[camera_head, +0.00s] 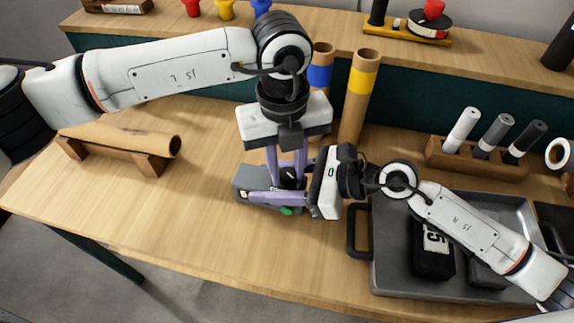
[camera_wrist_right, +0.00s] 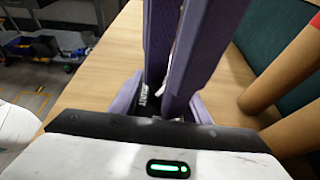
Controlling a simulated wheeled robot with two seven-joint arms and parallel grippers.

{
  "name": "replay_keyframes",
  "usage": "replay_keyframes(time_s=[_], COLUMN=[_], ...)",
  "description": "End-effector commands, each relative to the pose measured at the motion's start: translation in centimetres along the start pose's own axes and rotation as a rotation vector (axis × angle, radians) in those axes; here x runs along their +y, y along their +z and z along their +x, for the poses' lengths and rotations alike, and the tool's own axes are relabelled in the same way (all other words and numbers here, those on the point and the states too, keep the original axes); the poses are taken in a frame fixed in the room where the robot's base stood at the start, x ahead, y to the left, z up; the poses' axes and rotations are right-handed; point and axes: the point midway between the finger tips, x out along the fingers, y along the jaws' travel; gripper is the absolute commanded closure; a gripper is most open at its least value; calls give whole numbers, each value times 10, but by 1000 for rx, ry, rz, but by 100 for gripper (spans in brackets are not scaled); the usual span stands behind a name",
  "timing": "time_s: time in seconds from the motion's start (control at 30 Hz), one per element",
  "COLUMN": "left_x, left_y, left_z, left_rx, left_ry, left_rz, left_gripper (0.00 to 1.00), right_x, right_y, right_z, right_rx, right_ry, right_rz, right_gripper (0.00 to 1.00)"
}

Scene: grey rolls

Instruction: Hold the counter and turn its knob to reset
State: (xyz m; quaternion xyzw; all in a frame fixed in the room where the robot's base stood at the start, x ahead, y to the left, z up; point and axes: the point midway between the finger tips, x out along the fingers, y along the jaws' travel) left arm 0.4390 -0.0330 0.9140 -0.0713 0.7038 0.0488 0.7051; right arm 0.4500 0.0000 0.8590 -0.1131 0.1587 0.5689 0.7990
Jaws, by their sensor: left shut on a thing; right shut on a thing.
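The counter (camera_head: 241,187), a small grey box, sits on the wooden table, largely covered by my grippers. My right gripper (camera_head: 275,186) reaches in from the right, with its purple fingers along opposite sides of the counter, shut on it. In the right wrist view, dark lettering on the counter (camera_wrist_right: 152,100) shows between those fingers. My left gripper (camera_head: 288,177) points down from above, its fingers closed at a small dark part on top of the counter, which looks like the knob. The knob is mostly hidden, and its angle cannot be read.
A brown roll (camera_head: 125,138) lies on a wooden stand at left. Two upright tubes, with blue (camera_head: 320,76) and yellow (camera_head: 363,80) bands, stand just behind my grippers. A grey tray (camera_head: 380,277) with dark items is at right, near a marker rack (camera_head: 437,157). The front left table is clear.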

Motion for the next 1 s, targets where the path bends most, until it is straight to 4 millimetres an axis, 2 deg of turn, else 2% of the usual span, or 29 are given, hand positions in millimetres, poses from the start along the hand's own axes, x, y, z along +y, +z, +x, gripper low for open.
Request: replay_keyframes(time_s=[0.37,0.4,0.47,0.77,0.87,1.0], left_x=[0,0,0,0,0,0], left_y=[1,1,1,1,2,2], left_z=[-1,-1,-1,-5,-17,-46], left_rx=[-3,-3,-3,-2,-5,-6], left_ry=[0,1,0,-1,-2,-2], left_rz=[-6,-6,-6,-5,-5,-5], left_gripper=[97,73,66,66,66,66], right_x=[0,0,0,0,0,0], right_y=[-1,-1,-1,-1,0,0], right_z=[0,0,0,0,0,0], right_rx=[1,2,2,1,1,1], right_ry=[0,0,0,0,0,0], right_rz=[1,2,2,1,1,1], right_gripper=[88,88,88,88,88,88])
